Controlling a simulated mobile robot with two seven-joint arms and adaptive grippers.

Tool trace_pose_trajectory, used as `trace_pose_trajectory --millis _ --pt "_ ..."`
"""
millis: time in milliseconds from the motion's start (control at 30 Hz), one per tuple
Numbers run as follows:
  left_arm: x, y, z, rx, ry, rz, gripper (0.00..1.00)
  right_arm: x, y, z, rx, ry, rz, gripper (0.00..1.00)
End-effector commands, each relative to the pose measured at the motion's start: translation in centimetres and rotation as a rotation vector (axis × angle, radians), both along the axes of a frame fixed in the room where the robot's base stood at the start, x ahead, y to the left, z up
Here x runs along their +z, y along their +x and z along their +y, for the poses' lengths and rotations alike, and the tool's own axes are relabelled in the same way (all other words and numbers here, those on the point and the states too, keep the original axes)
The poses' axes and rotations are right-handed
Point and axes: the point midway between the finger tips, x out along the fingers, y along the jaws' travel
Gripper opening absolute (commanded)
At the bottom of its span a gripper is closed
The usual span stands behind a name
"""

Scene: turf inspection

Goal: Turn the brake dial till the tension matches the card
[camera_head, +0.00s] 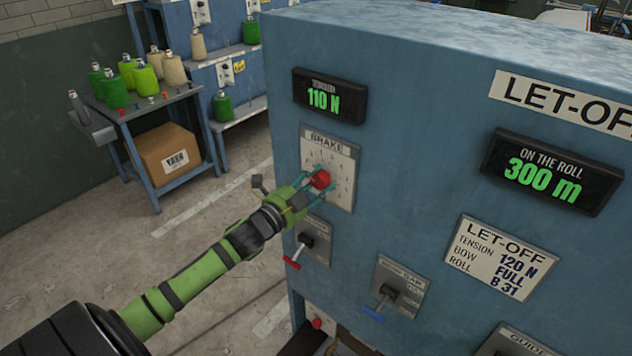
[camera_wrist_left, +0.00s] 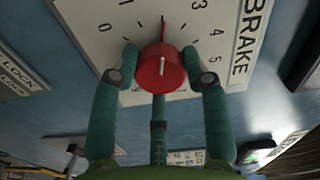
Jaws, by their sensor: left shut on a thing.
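The red brake dial (camera_head: 320,179) sits on the white BRAKE plate (camera_head: 343,160) on the blue machine front. My left gripper (camera_head: 314,184) is shut on the dial. In the left wrist view its teal fingers are on both sides of the red dial (camera_wrist_left: 161,68), which has a white line on its face. A thin red mark above the dial points between the numbers on the plate. The tension display (camera_head: 329,96) reads 110 N in green. The LET-OFF card (camera_head: 501,257) reads tension 120 N, bow full, roll B 31. My right gripper is not in view.
Below the dial are a red-handled switch (camera_head: 306,243) and a blue-handled switch (camera_head: 388,291) on their own plates. A roll display (camera_head: 549,173) reads 300 m. At the left stand a table with yarn cones and a cardboard box (camera_head: 164,156) beneath. The floor between is clear.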

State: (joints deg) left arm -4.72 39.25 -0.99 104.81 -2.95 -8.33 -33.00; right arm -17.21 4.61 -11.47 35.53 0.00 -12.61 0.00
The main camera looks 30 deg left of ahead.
Motion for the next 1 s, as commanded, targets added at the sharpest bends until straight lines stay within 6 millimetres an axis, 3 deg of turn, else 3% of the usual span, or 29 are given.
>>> trace_pose_trajectory --millis 333,367,400,767,1000 --pt "0.5 0.1 0.3 0.005 0.001 -0.009 0.13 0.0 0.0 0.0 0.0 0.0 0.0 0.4" --pt "0.5 0.1 0.3 0.005 0.001 -0.009 0.58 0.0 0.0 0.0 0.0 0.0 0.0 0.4" --pt "0.5 0.1 0.3 0.004 0.001 -0.008 0.69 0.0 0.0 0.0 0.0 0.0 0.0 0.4" --pt "0.1 -0.1 0.1 0.001 0.0 -0.002 0.69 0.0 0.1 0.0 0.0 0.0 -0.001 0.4" --pt "-0.1 -2.4 0.3 0.002 -0.001 0.002 0.69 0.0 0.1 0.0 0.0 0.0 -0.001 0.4"
